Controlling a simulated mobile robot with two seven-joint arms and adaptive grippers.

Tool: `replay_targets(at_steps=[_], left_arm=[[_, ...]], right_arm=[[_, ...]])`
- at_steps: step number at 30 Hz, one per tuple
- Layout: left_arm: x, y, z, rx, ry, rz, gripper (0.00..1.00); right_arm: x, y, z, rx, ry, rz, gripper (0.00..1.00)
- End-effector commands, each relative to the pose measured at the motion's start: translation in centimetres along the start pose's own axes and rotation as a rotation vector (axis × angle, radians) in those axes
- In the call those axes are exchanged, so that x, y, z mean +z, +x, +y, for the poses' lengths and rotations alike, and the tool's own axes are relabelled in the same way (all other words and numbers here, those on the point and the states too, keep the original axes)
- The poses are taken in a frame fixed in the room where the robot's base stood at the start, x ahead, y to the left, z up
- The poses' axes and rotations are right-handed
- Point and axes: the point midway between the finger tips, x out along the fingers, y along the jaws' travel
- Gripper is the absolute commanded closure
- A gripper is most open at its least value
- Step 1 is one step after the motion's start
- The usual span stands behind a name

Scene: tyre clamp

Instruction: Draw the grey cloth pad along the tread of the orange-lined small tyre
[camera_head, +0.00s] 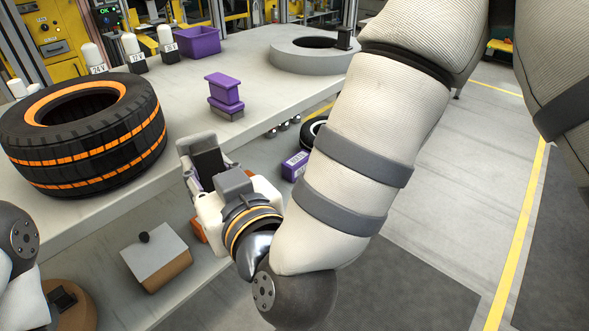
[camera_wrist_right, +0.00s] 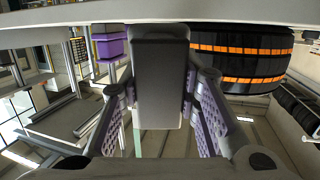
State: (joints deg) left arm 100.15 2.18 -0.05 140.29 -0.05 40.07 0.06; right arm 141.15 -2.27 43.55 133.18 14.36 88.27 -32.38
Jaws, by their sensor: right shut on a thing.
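The orange-lined tyre (camera_head: 88,135) lies flat at the left of the grey bench, black with orange bands around its tread and an orange inner rim. Its tread also shows at upper right in the right wrist view (camera_wrist_right: 245,58). My right gripper (camera_head: 205,168) is off the bench's front edge, to the right of the tyre and apart from it. It is shut on a dark block with a grey face, which looks like the grey cloth pad (camera_wrist_right: 160,85); its purple ribbed fingers stand on both sides. Only part of my left arm shows at lower left; its gripper is out of view.
A purple block on a grey base (camera_head: 226,92) stands on the bench right of the tyre. Behind are a purple bin (camera_head: 198,42), several white labelled cylinders (camera_head: 130,45) and a grey ring fixture (camera_head: 310,62). A white-topped box (camera_head: 153,258) sits below the bench top.

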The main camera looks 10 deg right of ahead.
Motion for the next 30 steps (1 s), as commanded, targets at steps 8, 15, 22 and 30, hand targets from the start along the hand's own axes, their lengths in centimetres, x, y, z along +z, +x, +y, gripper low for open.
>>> replay_targets(at_steps=[8, 15, 22, 30], left_arm=[[0.4, 0.8, 0.0, -0.001, 0.000, -0.020, 0.60], [0.7, 1.4, 0.0, -0.002, 0.001, -0.037, 0.60], [1.3, 2.5, -0.1, -0.003, 0.001, -0.064, 0.60], [1.8, 3.5, -0.1, -0.004, 0.002, -0.089, 0.60]], right_arm=[[-0.8, -2.3, -7.6, -0.252, -0.022, 0.152, 1.00], [-0.9, -1.4, -8.3, -0.269, -0.020, 0.161, 1.00], [-1.2, 0.7, -8.9, -0.268, -0.021, 0.159, 1.00], [-1.6, 2.7, -9.4, -0.266, -0.022, 0.159, 1.00]])
